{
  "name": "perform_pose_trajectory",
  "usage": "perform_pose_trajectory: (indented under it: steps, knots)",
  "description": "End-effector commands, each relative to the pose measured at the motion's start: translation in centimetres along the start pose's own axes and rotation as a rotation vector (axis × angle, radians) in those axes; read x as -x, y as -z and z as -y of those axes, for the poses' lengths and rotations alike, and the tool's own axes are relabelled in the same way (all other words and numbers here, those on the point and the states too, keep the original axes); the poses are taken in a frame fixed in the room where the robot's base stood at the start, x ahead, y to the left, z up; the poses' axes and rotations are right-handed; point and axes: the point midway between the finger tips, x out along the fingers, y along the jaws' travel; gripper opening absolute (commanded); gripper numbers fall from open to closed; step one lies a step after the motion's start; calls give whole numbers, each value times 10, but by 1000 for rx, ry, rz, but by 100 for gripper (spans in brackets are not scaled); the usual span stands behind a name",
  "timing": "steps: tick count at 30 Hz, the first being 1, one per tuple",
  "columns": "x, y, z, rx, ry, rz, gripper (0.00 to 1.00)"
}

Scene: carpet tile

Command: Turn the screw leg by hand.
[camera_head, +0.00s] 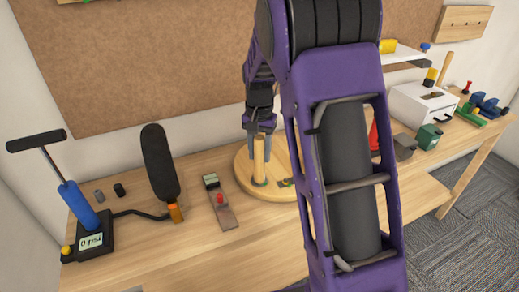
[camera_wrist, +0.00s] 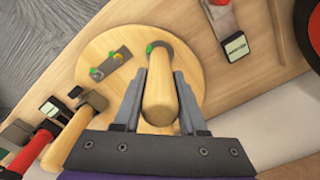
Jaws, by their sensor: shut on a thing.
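The screw leg (camera_head: 259,160) is a pale wooden peg. It stands upright on a round wooden disc (camera_head: 285,190) lying on the bench. My gripper (camera_head: 261,133) reaches down from above with its fingers on either side of the leg's upper part. In the wrist view the leg (camera_wrist: 160,100) lies between the two grey fingers of my gripper (camera_wrist: 160,78), which is shut on it. A dark round plate with a green spot sits at the leg's foot. Beside it on the disc (camera_wrist: 185,45) is a small metal plate (camera_wrist: 111,64) with green spots. My arm hides the disc's right part in the head view.
A block with a red knob (camera_head: 220,203) lies left of the disc. Further left stand a black padded paddle (camera_head: 160,165) and a blue pump (camera_head: 78,205). A red cone (camera_head: 374,138), grey vise and green box (camera_head: 429,136) stand right of my arm.

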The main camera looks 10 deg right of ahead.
Motion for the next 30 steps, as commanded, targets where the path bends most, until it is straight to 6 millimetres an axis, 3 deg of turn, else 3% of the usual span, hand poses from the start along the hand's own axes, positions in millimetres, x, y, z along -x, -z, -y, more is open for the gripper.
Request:
perform_pose_trajectory:
  steps: [9, 23, 24, 29, 30]
  knots:
    - [2, 1, 0, -99, 2, -3, 0]
    - [1, 1, 0, -113, 2, -4, 0]
    - [1, 1, 0, -113, 2, -4, 42]
    - [1, 1, 0, -112, 1, -3, 71]
    - [1, 1, 0, -112, 1, -2, 71]
